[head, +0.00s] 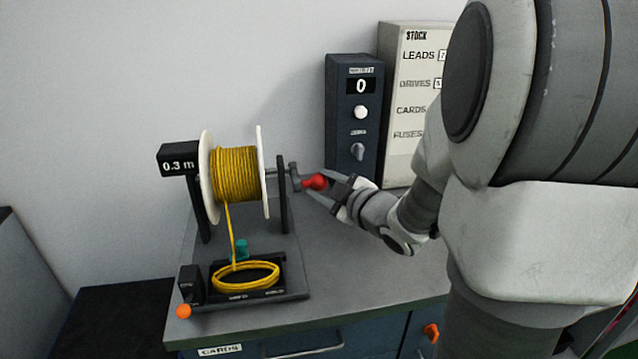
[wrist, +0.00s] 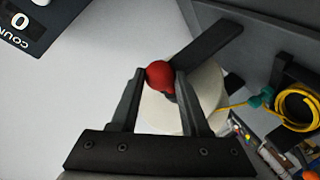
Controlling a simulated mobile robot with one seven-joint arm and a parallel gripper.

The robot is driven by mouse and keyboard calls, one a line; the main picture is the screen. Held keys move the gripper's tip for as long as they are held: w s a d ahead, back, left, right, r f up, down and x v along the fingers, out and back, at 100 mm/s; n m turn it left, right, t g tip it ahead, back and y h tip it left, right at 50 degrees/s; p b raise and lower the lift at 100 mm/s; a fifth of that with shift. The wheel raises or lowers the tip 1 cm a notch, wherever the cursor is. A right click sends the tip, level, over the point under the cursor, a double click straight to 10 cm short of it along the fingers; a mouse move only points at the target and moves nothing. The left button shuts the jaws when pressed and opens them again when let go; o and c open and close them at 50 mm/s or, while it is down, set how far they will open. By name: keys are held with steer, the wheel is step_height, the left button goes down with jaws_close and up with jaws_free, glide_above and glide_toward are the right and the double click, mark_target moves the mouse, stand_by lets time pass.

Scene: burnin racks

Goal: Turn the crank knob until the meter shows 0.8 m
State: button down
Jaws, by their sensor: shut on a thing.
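The red crank knob (head: 315,181) sits on a short grey crank arm at the right side of the cable reel. My gripper (head: 322,184) is shut on the red knob, which also shows between the fingertips in the wrist view (wrist: 160,74). The meter (head: 179,166) at the reel's upper left reads 0.3 m. The reel (head: 235,173) has white flanges and is wound with yellow cable. A strand runs down from it to a yellow coil (head: 246,275) in the black tray at the front of the stand.
A dark counter box (head: 352,120) showing 0, with a white button and a knob, stands behind my gripper. A pale STOCK board (head: 405,105) is beside it. The grey bench top (head: 350,260) right of the stand is clear.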

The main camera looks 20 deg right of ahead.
mark_target(322, 178)
steer(key=shift+w+r+p, duration=0.2)
steer(key=shift+r+p, duration=0.65)
steer(key=shift+r, duration=0.2)
steer(key=shift+w+d+r, duration=0.1)
steer(key=shift+r, duration=0.1)
steer(key=shift+w+r+p, duration=0.2)
steer(key=shift+r+p, duration=0.2)
steer(key=shift+p, duration=0.1)
steer(key=shift+w+d+r+p, duration=0.15)
steer(key=shift+w+r+p, duration=0.35)
steer(key=shift+r, duration=0.1)
steer(key=shift+w, duration=0.1)
